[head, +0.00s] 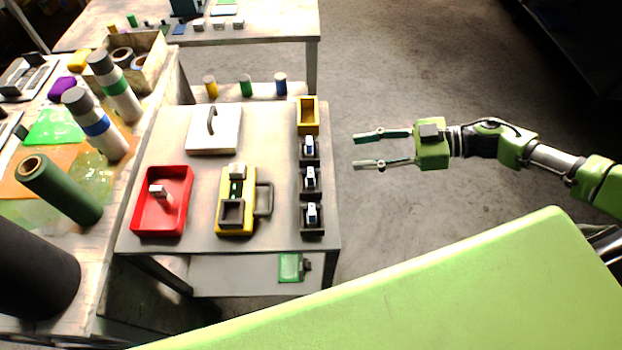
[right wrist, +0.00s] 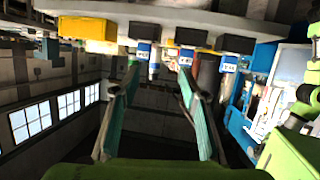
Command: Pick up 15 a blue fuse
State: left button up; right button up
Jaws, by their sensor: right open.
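Three small white-and-blue fuses stand in black holders in a row along the table's right edge: the far fuse (head: 309,148), the middle fuse (head: 311,178) and the near fuse (head: 312,213). The right wrist view shows them from beyond the fingers as a left fuse (right wrist: 143,52), a middle fuse (right wrist: 185,58) and a right fuse (right wrist: 228,64). Their printed labels are too small to read. My right gripper (head: 357,152) is open and empty, to the right of the row and apart from it; its fingers (right wrist: 160,82) also show in the wrist view. My left gripper is out of view.
A yellow bin (head: 307,126) sits behind the holders. The table (head: 265,150) also carries a red tray (head: 136,218), a yellow device (head: 223,183) and a white block with a handle (head: 228,139). Floor right of the table is clear. A cluttered bench stands left.

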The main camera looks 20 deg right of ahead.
jog(key=s+a+r+n+g, duration=0.1)
jog(key=s+r+g, duration=0.1)
jog(key=s, duration=0.1)
jog(key=p, duration=0.2)
send_near(310, 176)
jog(key=w+a+f, duration=0.1)
jog(key=a, duration=0.1)
jog(key=w+a+f, duration=0.1)
jog(key=f, duration=0.1)
jog(key=shift+w+a, duration=0.1)
jog(key=shift+a, duration=0.3)
jog(key=p+x, duration=0.2)
jog(key=x, duration=0.3)
jog(key=shift+d+f, duration=0.1)
jog(key=shift+w+a+f, duration=0.15)
jog(key=shift+a+f, duration=0.05)
jog(key=shift+a, duration=0.05)
grip_shut()
